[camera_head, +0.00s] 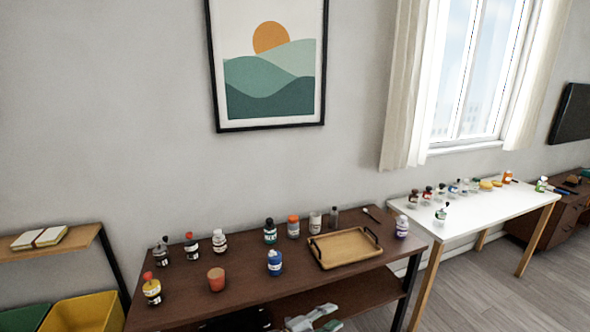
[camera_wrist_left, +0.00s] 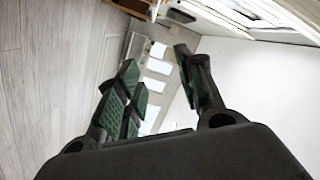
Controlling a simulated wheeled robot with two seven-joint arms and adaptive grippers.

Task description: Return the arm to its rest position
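Floor, wall and furniture show beyond the fingers. My right gripper is in neither view.
The brown table holds several bottles, an orange-brown cup (camera_head: 216,279) and a wooden tray (camera_head: 345,247). A white table (camera_head: 490,212) with small bottles stands to the right. A yellow bin (camera_head: 85,312) is at lower left. Open floor (camera_head: 500,285) lies at lower right.

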